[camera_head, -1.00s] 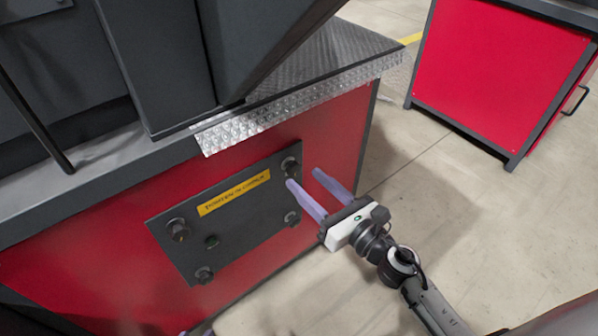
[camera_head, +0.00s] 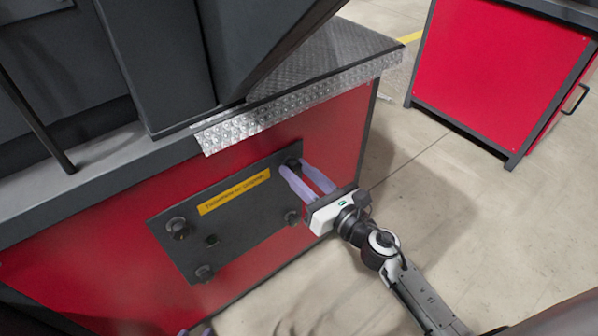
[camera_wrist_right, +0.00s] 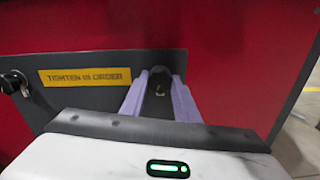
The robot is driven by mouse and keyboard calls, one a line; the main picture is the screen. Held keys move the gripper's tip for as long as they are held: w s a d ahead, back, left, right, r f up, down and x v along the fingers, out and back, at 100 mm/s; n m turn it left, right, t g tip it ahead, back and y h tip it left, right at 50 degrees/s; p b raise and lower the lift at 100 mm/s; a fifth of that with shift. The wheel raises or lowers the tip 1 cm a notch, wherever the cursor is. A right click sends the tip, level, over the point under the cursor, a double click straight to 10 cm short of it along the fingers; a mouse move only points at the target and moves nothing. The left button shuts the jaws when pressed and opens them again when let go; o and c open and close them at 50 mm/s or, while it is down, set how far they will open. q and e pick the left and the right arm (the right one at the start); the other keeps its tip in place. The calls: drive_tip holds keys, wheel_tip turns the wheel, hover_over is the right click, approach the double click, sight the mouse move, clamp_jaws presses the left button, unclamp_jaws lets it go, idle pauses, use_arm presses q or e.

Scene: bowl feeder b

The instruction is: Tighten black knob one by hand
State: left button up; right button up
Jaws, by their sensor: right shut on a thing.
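A dark panel (camera_head: 245,222) on the red machine front carries a yellow label (camera_head: 234,192) and black knobs near its corners: upper left (camera_head: 178,228), lower left (camera_head: 204,272), lower right (camera_head: 292,217) and upper right (camera_head: 293,163). I cannot tell which is numbered one. My right gripper (camera_head: 290,170) is shut on the upper right knob, its pale purple fingers on either side. In the right wrist view this knob (camera_wrist_right: 158,82) sits between the fingertips, partly hidden. Only a purple sliver of my left gripper (camera_head: 197,331) shows at the bottom edge; its jaws cannot be judged.
A small round part (camera_head: 212,241) sits mid-panel. A metal tread-plate ledge (camera_head: 290,105) juts out above the panel. Another red cabinet (camera_head: 495,75) stands at the upper right. The grey floor (camera_head: 450,200) between is clear.

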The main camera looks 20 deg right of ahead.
drive_tip(key=shift+m, duration=0.4)
